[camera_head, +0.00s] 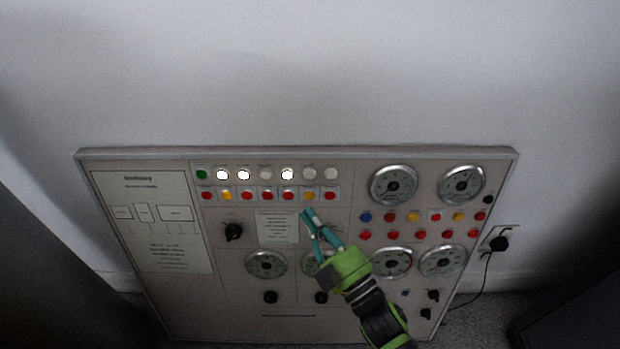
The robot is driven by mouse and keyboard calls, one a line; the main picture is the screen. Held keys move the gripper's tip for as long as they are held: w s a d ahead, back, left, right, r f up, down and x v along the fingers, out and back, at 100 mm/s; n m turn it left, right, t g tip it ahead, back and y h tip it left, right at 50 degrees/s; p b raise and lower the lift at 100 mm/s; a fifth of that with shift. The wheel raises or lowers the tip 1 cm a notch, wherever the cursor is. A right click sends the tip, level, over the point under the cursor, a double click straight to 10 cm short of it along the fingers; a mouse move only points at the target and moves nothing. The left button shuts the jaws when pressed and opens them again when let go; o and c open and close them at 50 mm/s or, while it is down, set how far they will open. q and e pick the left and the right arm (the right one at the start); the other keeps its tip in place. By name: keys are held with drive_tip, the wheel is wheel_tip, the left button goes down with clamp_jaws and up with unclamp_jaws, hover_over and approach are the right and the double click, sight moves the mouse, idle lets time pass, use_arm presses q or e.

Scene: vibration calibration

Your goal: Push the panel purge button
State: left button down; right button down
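A light grey control panel (345,165) with buttons, gauges and knobs leans by the wall. Its upper left has a row of green and white round lamps or buttons (265,174) above a row of red and yellow buttons (288,195). Blue, red and yellow buttons (436,217) sit between the gauges on the right. The labels are too small to read, so I cannot tell which is the purge button. My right gripper (308,213), green with teal fingers, is in front of the panel's middle, its fingertips together and empty, below the red and yellow row. My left gripper is not in view.
Round gauges (393,185) sit on the panel's right, and black knobs (234,232) lower down. A wall socket with a black plug (499,243) and cable is right of the panel. A dark object (570,325) stands at the lower right. The wall above is bare.

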sight(309, 175)
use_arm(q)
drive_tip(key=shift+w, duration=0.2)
use_arm(e)
drive_tip(key=shift+s+r, duration=0.15)
drive_tip(key=shift+r, duration=0.45)
drive_tip(key=shift+f, duration=0.1)
use_arm(q)
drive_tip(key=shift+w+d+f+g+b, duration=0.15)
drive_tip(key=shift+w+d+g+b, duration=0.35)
drive_tip(key=shift+b, duration=1.45)
use_arm(e)
drive_tip(key=w+f, duration=0.1)
drive_tip(key=w, duration=0.7)
drive_tip(key=shift+w+f, duration=0.35)
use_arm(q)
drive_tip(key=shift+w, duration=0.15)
use_arm(e)
drive_tip(key=shift+w, duration=0.1)
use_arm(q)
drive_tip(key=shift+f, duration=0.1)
use_arm(e)
drive_tip(key=shift+w+f, duration=0.1)
drive_tip(key=shift+w, duration=0.2)
